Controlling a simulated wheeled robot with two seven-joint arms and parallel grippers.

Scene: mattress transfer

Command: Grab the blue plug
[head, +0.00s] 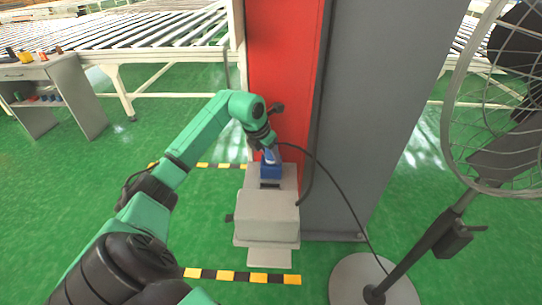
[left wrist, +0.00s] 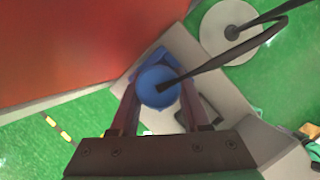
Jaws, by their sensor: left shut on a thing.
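The blue plug (left wrist: 158,87) sits between the two fingers of my left gripper (left wrist: 160,108) in the left wrist view, with a black cable (left wrist: 212,62) leaving its top. In the head view the blue plug (head: 270,168) is at the back of a grey box-like unit (head: 267,215), against the red panel. My left gripper (head: 268,152) comes down on it from above and is shut on it. I cannot tell whether the plug is still seated in the unit. My right gripper is not in view.
A red panel (head: 283,70) and a grey column (head: 375,100) stand right behind the unit. A fan on a round base (head: 345,280) stands at the right, and the black cable runs towards it. Yellow-black floor tape (head: 243,277) lies in front.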

